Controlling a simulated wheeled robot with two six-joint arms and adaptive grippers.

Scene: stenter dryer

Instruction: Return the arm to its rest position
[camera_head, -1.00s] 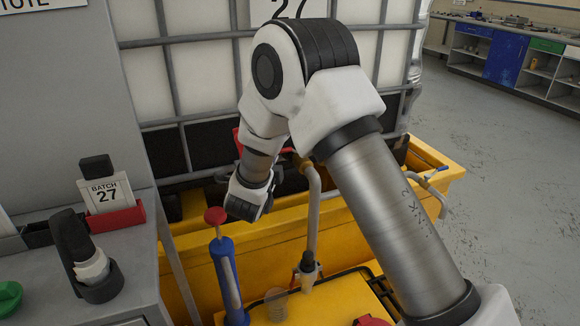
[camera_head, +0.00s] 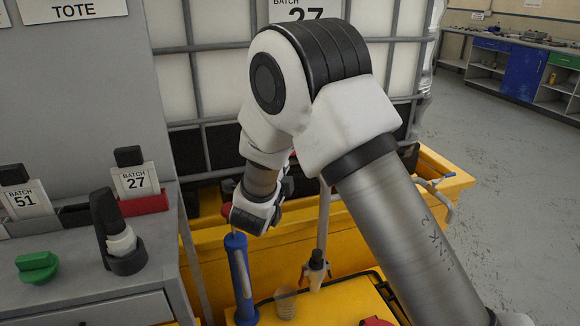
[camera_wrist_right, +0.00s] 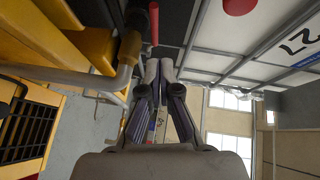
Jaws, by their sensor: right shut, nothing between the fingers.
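My right arm comes in from the lower right of the head view and bends down at its elbow. My right gripper (camera_head: 268,203) hangs in front of the caged white tank (camera_head: 380,75). Its housing partly covers the red knob of a blue hand pump (camera_head: 241,275); I cannot tell whether they touch. In the right wrist view the fingers of my right gripper (camera_wrist_right: 165,66) are together with nothing between them. My left gripper is not in view.
A yellow containment tray (camera_head: 440,172) lies below the arm, with a hose and nozzle (camera_head: 316,265) and a clear cup (camera_head: 285,302). A grey bench (camera_head: 70,270) at left carries batch cards, a green knob (camera_head: 37,266) and a black holder. Open floor lies at right.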

